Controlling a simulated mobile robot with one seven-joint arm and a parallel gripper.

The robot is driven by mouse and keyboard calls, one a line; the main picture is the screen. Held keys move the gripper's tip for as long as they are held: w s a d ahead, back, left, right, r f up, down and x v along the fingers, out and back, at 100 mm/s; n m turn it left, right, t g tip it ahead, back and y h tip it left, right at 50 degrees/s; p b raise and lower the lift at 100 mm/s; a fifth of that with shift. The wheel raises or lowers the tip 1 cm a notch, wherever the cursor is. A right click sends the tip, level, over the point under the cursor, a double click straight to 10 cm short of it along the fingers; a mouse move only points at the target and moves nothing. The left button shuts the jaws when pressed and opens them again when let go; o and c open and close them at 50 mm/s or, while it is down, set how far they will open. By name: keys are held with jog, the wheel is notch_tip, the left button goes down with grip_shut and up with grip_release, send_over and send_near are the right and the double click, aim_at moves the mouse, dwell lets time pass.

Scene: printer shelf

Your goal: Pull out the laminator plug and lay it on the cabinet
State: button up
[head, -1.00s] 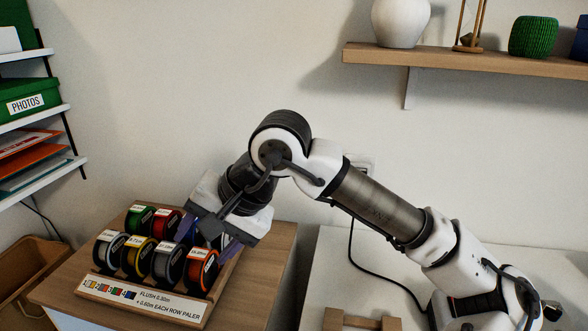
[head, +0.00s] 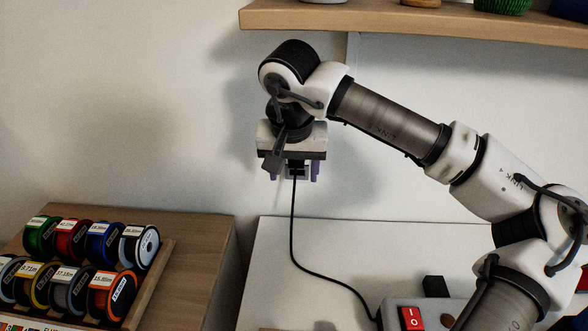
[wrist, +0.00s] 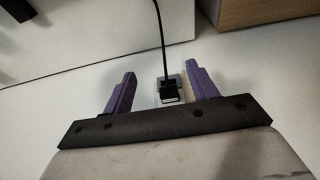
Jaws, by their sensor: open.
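The black plug (wrist: 170,92) sits at a pale wall socket plate (wrist: 176,80) in the wrist view. A black cord (head: 293,225) hangs from it and curves right to a pale device with a red I/O switch (head: 411,318), partly cut off at the lower edge. My gripper (head: 294,178) is open, pointing down in front of the wall. Its purple fingers (wrist: 160,72) stand on either side of the plug in the wrist view, with gaps on both sides. In the head view my gripper hides most of the plug. A wood-topped cabinet (head: 203,255) stands at the left.
A rack of labelled coloured spools (head: 152,275) fills much of the wooden top. Beside it is a white surface (head: 345,250) with a small black block (head: 433,286). A wooden wall shelf (head: 400,22) runs above my arm. Bare wood shows behind and right of the rack.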

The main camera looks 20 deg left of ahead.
jog(key=p, duration=0.3)
send_over(292, 163)
jog(key=shift+w+d+r, duration=0.1)
jog(key=shift+d+r, duration=0.05)
jog(key=shift+d, duration=0.2)
jog(key=shift+x, duration=1.1)
jog(key=shift+w+f, duration=0.35)
jog(key=shift+f, duration=0.25)
jog(key=shift+c, duration=0.5)
jog(key=c, duration=1.2)
jog(key=shift+o, duration=0.2)
jog(key=shift+s, duration=0.15)
jog(key=shift+s+d+b, duration=0.2)
jog(key=shift+s+b, duration=0.1)
jog(key=shift+s, duration=0.55)
jog(key=shift+s+d+b, duration=0.15)
jog(key=shift+s+b, duration=0.1)
jog(key=shift+s, duration=0.6)
